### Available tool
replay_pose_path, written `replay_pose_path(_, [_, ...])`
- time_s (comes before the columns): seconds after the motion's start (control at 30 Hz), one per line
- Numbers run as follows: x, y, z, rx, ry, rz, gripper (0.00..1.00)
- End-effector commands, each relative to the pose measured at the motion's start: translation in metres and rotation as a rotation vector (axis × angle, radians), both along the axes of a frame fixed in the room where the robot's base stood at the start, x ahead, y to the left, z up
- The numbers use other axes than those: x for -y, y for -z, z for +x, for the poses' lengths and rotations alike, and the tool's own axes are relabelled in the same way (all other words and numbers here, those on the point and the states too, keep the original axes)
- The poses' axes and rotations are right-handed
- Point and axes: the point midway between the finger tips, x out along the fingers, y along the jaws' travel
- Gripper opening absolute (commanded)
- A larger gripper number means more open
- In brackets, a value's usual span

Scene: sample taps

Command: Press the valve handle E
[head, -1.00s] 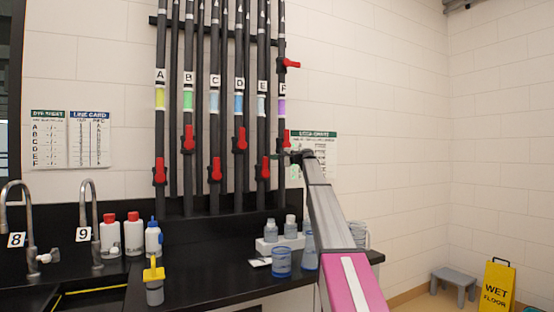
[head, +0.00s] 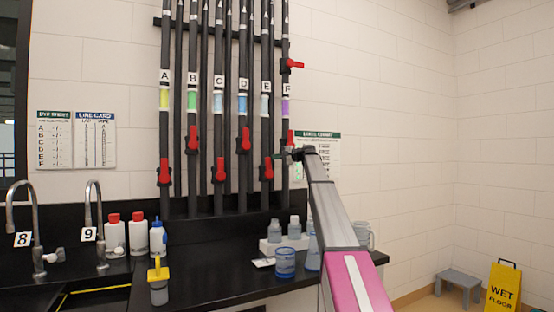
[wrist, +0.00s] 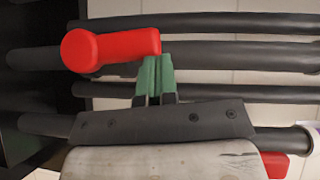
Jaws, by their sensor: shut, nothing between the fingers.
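Pipe E, with its label (head: 265,87) and a pale blue band, carries a red valve handle (head: 267,168) low on the pipe. The handle's lever points up along the pipe. In the wrist view a red handle (wrist: 110,48), which looks like E's, lies along a dark pipe with its round hub to the left. My gripper (wrist: 155,60) is shut and empty, its green fingertips right at the lever's free end; whether they touch it I cannot tell. In the head view my gripper (head: 278,157) is just right of handle E, partly hidden by my wrist.
Pipe F's red handle (head: 290,138) is close above my wrist, and another red handle (head: 291,64) sticks out higher up. Handle D (head: 243,141) is to the left.

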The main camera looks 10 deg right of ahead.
Motion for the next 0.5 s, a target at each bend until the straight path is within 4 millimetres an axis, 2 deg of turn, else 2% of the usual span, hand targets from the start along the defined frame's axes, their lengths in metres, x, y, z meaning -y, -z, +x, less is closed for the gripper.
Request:
replay_pose_path(0.17, [-0.01, -0.004, -0.003, 0.032, 0.0, -0.094, 0.0])
replay_pose_path(0.5, [-0.039, -0.005, -0.013, 0.129, -0.002, -0.391, 0.0])
